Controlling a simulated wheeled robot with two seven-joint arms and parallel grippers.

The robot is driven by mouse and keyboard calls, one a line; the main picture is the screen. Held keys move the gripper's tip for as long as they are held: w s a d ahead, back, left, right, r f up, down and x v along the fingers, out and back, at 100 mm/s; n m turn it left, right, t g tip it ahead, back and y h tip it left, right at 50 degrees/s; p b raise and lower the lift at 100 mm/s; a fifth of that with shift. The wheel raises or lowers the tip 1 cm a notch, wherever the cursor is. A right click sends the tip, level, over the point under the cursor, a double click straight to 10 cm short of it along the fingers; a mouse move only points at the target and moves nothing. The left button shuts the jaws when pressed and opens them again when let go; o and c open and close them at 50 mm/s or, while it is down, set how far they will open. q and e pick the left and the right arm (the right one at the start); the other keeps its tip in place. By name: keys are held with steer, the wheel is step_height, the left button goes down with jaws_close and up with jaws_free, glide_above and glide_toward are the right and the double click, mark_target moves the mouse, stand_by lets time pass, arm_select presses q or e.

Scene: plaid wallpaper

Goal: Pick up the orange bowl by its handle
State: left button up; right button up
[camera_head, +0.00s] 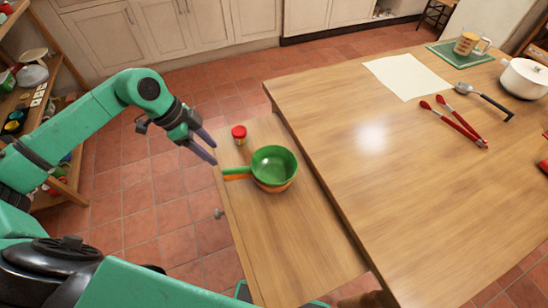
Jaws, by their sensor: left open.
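An orange bowl (274,187) stands on the lower wooden side surface, mostly hidden under a green bowl (274,165) nested in it. The green bowl has a handle (237,171) pointing left. A strip of orange, the orange bowl's handle (235,178), shows just below the green handle. My left gripper (210,153) is open and empty, up and to the left of the handles and apart from them. My right gripper is not in view.
A small jar with a red lid (239,132) stands just behind the bowls, near my left gripper. The larger table (400,190) rises on the right with red tongs (462,122), a ladle (482,98) and a white pot (524,79). The side surface (300,245) is clear in front.

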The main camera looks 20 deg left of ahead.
mark_target(225, 169)
arm_select(q)
steer(key=f, duration=0.1)
steer(key=s+d+f, duration=0.1)
steer(key=f, duration=0.1)
steer(key=d+f+p, duration=0.1)
steer(key=f, duration=0.1)
steer(key=shift+s+d, duration=0.25)
steer(key=shift+s, duration=0.05)
steer(key=x, duration=0.2)
steer(key=shift+w+d+f, duration=0.1)
steer(key=shift+w+f, duration=0.2)
steer(key=shift+w, duration=0.1)
steer(key=p+x, duration=0.1)
steer(key=x, duration=0.3)
steer(key=shift+s+d+f, duration=0.1)
steer(key=shift+d, duration=0.15)
steer(key=shift+d+f, duration=0.1)
steer(key=shift+f, duration=0.15)
jaws_close()
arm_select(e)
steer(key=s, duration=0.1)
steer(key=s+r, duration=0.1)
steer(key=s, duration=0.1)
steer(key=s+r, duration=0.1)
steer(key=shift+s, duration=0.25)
